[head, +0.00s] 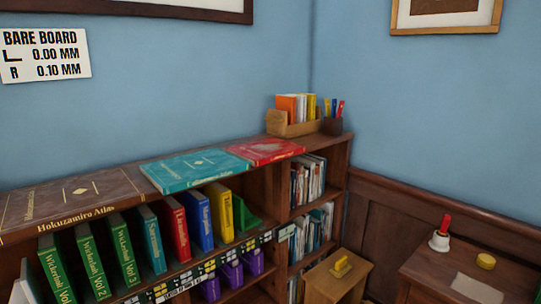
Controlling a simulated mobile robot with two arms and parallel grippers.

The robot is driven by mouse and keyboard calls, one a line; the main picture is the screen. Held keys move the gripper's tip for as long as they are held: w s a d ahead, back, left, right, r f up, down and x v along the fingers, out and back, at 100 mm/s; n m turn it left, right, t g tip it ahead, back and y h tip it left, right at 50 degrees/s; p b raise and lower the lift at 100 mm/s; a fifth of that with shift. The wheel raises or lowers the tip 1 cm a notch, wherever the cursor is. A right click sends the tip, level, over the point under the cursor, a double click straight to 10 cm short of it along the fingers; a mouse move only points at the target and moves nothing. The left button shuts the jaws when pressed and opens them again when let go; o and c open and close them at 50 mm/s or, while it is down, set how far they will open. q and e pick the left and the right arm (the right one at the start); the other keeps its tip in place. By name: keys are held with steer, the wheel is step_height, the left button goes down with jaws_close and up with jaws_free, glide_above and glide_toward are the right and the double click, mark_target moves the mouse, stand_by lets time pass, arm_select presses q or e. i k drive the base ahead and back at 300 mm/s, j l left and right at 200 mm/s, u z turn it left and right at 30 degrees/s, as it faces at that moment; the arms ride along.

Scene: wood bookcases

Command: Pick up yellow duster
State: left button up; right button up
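A small yellow block-shaped piece (341,267) with a raised top lies on a small wooden stool (325,284) at the lower middle right of the head view. It looks like the yellow duster, though it is small in the picture. A round yellow piece (486,261) sits on the wooden desk at the right; I cannot tell what it is. Neither of my grippers shows in the head view.
A bookcase (333,151) with books fills the left and middle. Large flat books, including a teal one (190,170), lie on its top. The desk (431,268) at right holds a red-handled bell (440,239) and a pale sheet (477,288). A gap separates stool and desk.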

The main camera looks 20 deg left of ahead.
mark_target(340, 268)
steer(key=i+l+z, duration=0.2)
steer(key=i, duration=0.75)
